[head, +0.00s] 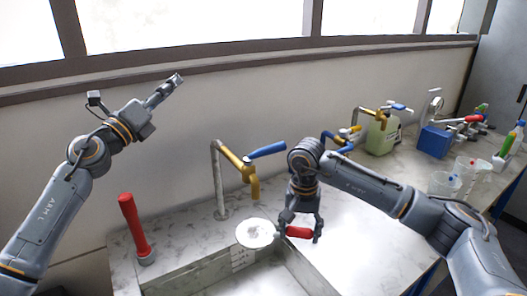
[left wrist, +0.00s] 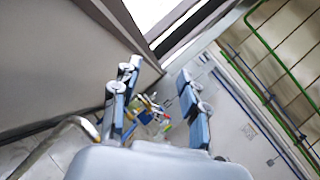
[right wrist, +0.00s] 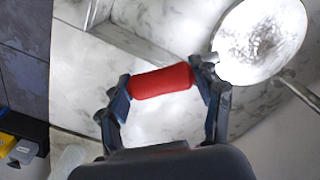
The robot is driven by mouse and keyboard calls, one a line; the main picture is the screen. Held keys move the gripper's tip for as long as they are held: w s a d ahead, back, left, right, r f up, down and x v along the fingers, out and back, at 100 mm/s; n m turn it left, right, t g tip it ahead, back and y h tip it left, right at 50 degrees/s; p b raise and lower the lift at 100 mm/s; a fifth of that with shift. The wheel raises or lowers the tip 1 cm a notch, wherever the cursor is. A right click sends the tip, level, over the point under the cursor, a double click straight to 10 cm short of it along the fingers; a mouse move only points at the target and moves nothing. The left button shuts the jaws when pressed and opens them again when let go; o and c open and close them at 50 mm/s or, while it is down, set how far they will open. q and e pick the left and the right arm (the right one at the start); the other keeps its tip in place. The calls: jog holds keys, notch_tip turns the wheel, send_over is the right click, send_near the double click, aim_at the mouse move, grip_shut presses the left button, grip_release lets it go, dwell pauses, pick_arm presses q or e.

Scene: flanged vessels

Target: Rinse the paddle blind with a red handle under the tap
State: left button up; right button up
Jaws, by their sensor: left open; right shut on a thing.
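The paddle blind has a pale round disc (head: 257,233) and a red handle (head: 299,232). My right gripper (head: 300,233) is shut on the red handle, with the disc out to the left over the sink (head: 190,277). In the right wrist view the red handle (right wrist: 162,81) lies between the fingers and the shiny disc (right wrist: 258,38) is at upper right. The brass tap (head: 252,184) with a blue lever (head: 267,150) has its spout above the disc, apart from it. No water stream is clearly visible. My left gripper (head: 177,80) is open and empty, raised near the window.
A red-handled piece (head: 134,225) stands upright on the counter left of the sink. A second tap (head: 372,113), a greenish canister (head: 383,135), a blue box (head: 434,141) and clear beakers (head: 445,183) are to the right. My right arm spans the counter.

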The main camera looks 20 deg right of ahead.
pick_arm(q)
jog(key=s+d+f+m+g, duration=0.5)
jog(key=s+m, duration=0.1)
jog(key=m+g, duration=0.5)
jog(key=g, duration=0.1)
send_near(255, 154)
jog(key=d, duration=0.1)
jog(key=shift+h, duration=0.3)
jog(key=w+d, duration=0.1)
jog(key=d, duration=0.6)
jog(key=w+d+f, duration=0.1)
jog(key=d, duration=0.3)
jog(key=shift+w+d, duration=0.3)
grip_shut()
